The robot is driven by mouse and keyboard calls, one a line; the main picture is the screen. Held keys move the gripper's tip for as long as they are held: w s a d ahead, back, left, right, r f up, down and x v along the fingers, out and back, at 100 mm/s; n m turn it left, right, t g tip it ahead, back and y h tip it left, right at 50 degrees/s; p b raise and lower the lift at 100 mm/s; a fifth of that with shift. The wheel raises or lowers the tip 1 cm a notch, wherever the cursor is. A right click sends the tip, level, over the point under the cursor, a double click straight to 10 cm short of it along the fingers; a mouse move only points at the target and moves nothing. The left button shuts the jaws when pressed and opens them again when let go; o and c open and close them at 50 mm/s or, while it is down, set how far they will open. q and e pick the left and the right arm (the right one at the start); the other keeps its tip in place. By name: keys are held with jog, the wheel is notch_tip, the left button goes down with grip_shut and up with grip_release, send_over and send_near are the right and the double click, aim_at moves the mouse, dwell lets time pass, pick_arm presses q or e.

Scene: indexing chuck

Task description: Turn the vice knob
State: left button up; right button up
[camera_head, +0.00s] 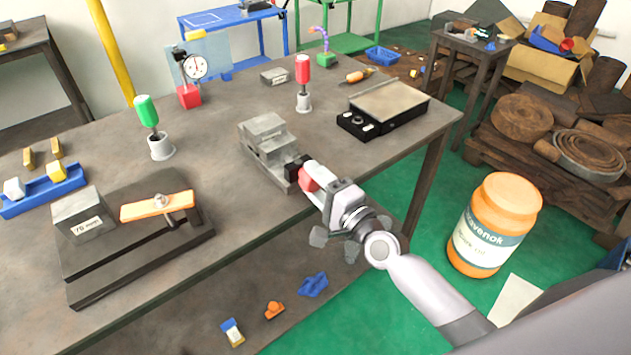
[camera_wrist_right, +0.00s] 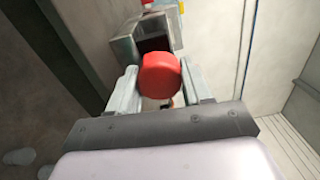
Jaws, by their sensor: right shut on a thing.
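The grey vice (camera_head: 268,145) stands on the workbench near its front edge, in the middle of the head view. Its red knob (camera_head: 308,180) faces the front of the bench. My right gripper (camera_head: 314,178) comes in from the lower right and is shut on the knob. In the right wrist view the red knob (camera_wrist_right: 160,75) sits between the two fingers (camera_wrist_right: 157,82), with the vice body (camera_wrist_right: 148,33) behind it. The knob's far side is hidden. My left gripper is in neither view.
The workbench (camera_head: 225,160) also holds a green-handled tool (camera_head: 146,111), a red-handled tool (camera_head: 303,70), a dial gauge (camera_head: 195,67), a black-and-grey scale (camera_head: 388,108), and a clamped block (camera_head: 83,214) at left. An orange jar (camera_head: 494,225) stands right of my arm.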

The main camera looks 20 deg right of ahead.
jog(key=m, duration=0.6)
jog(key=shift+f+m, duration=0.15)
jog(key=shift+m, duration=0.15)
dwell(0.4)
jog(key=o, duration=1)
jog(key=shift+o, duration=0.2)
jog(key=shift+s+a+f, duration=0.1)
jog(key=shift+s, duration=0.1)
